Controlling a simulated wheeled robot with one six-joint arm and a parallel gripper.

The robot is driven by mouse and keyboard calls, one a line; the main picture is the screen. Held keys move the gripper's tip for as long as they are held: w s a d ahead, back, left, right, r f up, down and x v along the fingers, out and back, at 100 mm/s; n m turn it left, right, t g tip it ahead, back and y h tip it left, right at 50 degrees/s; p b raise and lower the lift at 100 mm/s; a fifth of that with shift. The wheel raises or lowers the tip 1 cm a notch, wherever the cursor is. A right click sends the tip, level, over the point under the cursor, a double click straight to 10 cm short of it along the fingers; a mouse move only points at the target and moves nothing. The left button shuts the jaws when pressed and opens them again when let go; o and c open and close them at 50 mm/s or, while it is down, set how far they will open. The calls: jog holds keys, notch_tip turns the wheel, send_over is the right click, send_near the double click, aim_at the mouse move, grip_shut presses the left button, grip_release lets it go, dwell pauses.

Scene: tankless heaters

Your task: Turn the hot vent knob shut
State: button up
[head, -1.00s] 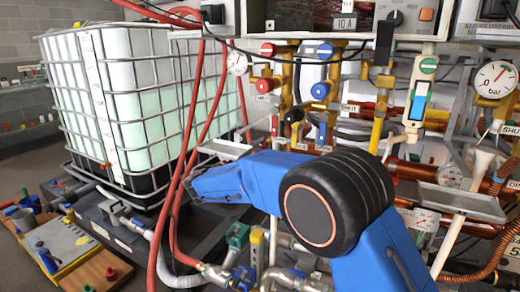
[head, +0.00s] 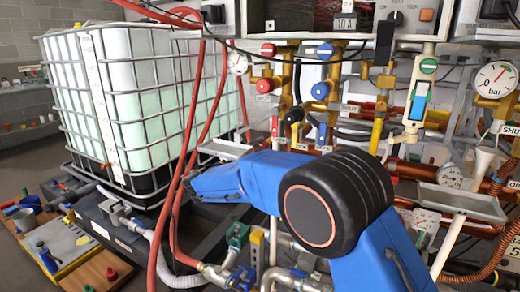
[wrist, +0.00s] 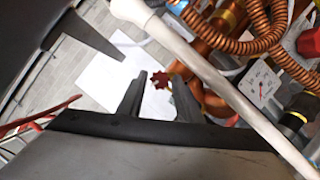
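A small dark red lobed knob (wrist: 161,80) shows in the wrist view, in front of a pale sheet-like surface. No readable label marks it, so I cannot be sure it is the hot vent knob. Two dark prongs of my gripper (wrist: 160,92) stand apart, one to each side below the knob, with nothing visible between them. The knob appears beyond their tips and apart from them. In the head view my blue arm crosses the middle and hides part of the pipework; the gripper is not seen there.
The head view shows red hoses (head: 190,130), a caged tank (head: 140,100) at left, and red (head: 264,86) and blue valve knobs (head: 320,90).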

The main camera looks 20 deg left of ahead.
jog(key=v, duration=1.7)
jog(key=shift+s+a+f, duration=0.1)
jog(key=shift+s+f, duration=0.05)
